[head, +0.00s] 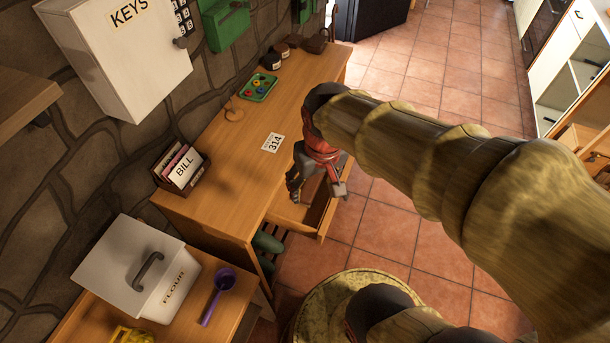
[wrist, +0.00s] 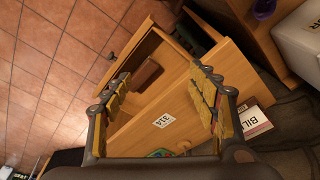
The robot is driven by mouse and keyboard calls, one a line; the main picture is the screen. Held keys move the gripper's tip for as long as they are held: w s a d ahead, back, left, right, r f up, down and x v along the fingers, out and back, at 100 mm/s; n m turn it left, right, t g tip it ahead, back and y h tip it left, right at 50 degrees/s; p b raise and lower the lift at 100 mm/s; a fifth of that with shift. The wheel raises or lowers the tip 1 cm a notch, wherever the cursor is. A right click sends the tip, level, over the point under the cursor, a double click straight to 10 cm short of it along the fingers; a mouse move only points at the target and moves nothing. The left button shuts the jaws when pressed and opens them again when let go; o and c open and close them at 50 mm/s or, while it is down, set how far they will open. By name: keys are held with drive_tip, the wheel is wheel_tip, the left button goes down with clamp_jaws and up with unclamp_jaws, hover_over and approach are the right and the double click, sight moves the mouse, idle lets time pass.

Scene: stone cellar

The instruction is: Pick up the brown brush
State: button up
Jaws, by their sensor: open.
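My gripper (head: 318,188) is open and empty, above the pulled-out drawer (head: 323,218) of the wooden desk. In the wrist view its two yellow-padded fingers (wrist: 160,80) are spread wide over the desk edge and drawer. A reddish-brown block-like thing (wrist: 147,74) lies in the open drawer, ahead of the fingers and apart from them. I cannot tell for sure whether it is the brush, as no bristles show. In the head view my gripper hides much of the drawer. A dark brown item (head: 314,41) lies at the desk's far end, too small to identify.
Tiled floor lies right of the desk.

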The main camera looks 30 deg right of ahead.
sight(312, 182)
drive_tip(key=w+d+f+m+b, duration=0.1)
drive_tip(key=w+d+f+m, duration=0.1)
drive_tip(key=w+f, duration=0.3)
drive_tip(key=w+d+f+m+g+b, duration=0.1)
drive_tip(key=w+d+f+m, duration=0.2)
drive_tip(key=f, duration=0.6)
drive_tip(key=w+d+f+m+g+b, duration=0.1)
drive_tip(key=w+d+f+m, duration=0.1)
drive_tip(key=w+d+f, duration=0.3)
drive_tip(key=shift+w+f, duration=0.95)
drive_tip(key=shift+w, duration=0.25)
drive_tip(key=shift+w+r+m, duration=0.2)
drive_tip(key=shift+m, duration=0.4)
drive_tip(key=shift+f, duration=0.35)
drive_tip(key=shift+w+f+b, duration=0.2)
drive_tip(key=shift+f+b, duration=1.5)
drive_tip(key=shift+f, duration=1.85)
drive_tip(key=shift+c, duration=0.8)
drive_tip(key=c, duration=1.3)
